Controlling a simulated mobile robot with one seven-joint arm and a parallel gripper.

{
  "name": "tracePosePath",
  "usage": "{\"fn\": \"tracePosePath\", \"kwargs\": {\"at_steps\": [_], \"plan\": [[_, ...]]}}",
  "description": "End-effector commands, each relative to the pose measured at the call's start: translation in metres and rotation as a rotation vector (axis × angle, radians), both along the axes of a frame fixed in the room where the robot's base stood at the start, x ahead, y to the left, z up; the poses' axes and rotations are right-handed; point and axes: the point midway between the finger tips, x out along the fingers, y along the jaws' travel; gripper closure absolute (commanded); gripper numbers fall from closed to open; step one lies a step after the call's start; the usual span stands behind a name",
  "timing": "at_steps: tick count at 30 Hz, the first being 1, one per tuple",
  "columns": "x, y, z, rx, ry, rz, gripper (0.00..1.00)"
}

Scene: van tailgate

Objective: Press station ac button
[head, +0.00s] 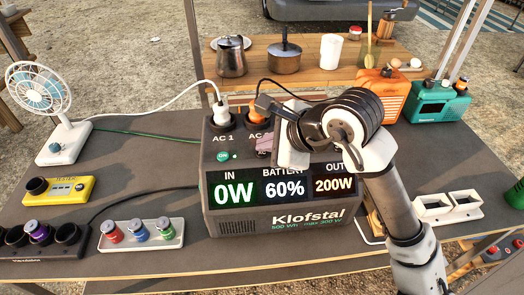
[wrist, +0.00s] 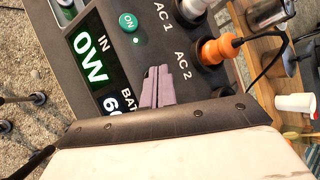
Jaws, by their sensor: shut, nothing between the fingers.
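The dark grey Klofstal power station (head: 285,219) stands on the table. Its display (head: 284,187) reads IN 0W, battery 60% and OUT 200W. A green ON button (head: 222,156) shows on its upper panel, also in the wrist view (wrist: 128,22), with a small green light beside it. A white plug (head: 221,110) sits in AC 1 and an orange plug (wrist: 220,49) in AC 2. My gripper (head: 264,144) is shut and empty, its fingertips (wrist: 158,72) over the panel below the AC 2 label. They hide the panel behind them; I cannot tell whether they touch it.
A white fan (head: 53,108), a yellow tester (head: 58,190) and a tray with coloured cells (head: 141,234) stand left. An orange box (head: 382,97) and a teal radio (head: 435,102) stand at the back right. Cables run from the plugs behind the station.

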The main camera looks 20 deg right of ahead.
Motion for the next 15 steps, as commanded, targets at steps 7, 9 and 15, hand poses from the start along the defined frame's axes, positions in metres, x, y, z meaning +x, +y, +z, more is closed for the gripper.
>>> {"fn": "tracePosePath", "kwargs": {"at_steps": [7, 9, 15], "plan": [[0.0, 0.0, 0.008, 0.0, -0.001, 0.001, 1.0], [0.0, 0.0, 0.008, 0.0, -0.001, 0.001, 1.0], [0.0, 0.0, 0.013, -0.002, -0.001, 0.0, 1.0]]}}
